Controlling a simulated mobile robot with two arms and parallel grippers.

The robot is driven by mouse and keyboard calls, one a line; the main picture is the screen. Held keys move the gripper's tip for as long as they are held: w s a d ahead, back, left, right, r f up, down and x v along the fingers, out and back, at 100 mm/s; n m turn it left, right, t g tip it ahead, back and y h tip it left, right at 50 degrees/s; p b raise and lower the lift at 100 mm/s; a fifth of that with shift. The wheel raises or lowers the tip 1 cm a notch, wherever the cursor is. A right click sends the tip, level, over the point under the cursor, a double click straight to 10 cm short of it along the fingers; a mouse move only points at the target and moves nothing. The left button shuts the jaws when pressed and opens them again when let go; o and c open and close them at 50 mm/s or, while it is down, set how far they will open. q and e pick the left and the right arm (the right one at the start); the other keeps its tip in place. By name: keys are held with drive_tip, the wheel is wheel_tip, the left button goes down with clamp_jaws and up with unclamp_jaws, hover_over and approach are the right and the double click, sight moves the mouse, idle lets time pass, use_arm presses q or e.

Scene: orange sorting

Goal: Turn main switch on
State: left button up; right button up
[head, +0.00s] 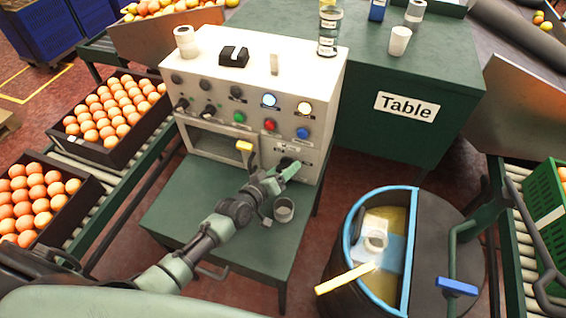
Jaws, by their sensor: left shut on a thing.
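The white control panel (215,150) stands on a green table, with several knobs, lamps and coloured buttons on its front. A dark rotary switch (284,162) sits at the panel's lower right, just below a small label. My left gripper (288,170) reaches up to it from the lower left and is shut on it. The fingers hide much of the switch, so its exact turn position cannot be told. Two lamps near the top right, one bluish white (268,100) and one yellowish (304,108), look bright. My right gripper is not in view.
A cup (284,209) stands on the green table (190,215) close to my left forearm. Crates of oranges (115,150) line the left; a black barrel (440,215) stands at right.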

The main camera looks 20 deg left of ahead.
use_arm(q)
drive_tip(key=shift+d+m+y+p, duration=0.1)
drive_tip(key=shift+m+y+p, duration=0.8)
drive_tip(key=shift+m+p, duration=0.9)
drive_tip(key=shift+n+p, duration=0.4)
drive_tip(key=o, duration=1.4)
drive_tip(key=shift+c, duration=0.2)
drive_tip(key=v, duration=0.8)
drive_tip(key=shift+w+r, duration=0.1)
